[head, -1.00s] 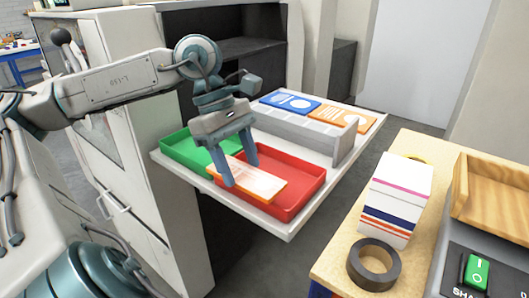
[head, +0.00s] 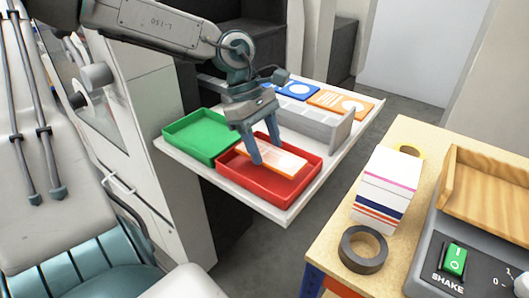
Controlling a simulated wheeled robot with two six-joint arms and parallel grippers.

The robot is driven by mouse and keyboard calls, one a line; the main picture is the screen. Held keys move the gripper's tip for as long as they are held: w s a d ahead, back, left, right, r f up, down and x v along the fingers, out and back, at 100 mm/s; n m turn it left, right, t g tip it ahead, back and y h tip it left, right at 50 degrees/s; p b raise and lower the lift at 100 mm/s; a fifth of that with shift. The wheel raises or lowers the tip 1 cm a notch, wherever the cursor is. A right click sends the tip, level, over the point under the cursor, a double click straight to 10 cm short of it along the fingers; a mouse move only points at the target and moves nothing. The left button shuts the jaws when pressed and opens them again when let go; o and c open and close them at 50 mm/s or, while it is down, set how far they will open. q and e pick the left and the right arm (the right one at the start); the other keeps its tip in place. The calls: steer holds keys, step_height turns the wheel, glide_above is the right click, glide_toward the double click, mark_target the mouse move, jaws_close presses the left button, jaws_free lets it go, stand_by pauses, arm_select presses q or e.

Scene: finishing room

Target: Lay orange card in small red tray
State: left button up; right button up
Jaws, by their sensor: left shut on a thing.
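The orange card (head: 286,161), with white markings, is between the fingers of my left gripper (head: 268,155). The gripper points down and is shut on the card. The card is over the small red tray (head: 255,183), within its outline in the head view. I cannot tell whether the card touches the tray floor. The red tray sits on a white pull-out shelf (head: 284,214). My right gripper is not in view.
A green tray (head: 200,135) stands left of the red one. Behind a grey divider (head: 310,124) lie a blue card (head: 297,90) and another orange card (head: 341,101). A wooden bench at right holds a white box (head: 388,188) and a dark tape roll (head: 363,250).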

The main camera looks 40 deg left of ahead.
mark_target(262, 151)
arm_select(q)
step_height(262, 151, down, 3)
steer(key=shift+f, duration=0.2)
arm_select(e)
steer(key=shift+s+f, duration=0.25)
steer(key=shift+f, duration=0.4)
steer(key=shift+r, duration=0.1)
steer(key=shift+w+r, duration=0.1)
arm_select(q)
steer(key=shift+f, duration=0.1)
steer(key=o, duration=0.9)
steer(key=shift+o, duration=0.2)
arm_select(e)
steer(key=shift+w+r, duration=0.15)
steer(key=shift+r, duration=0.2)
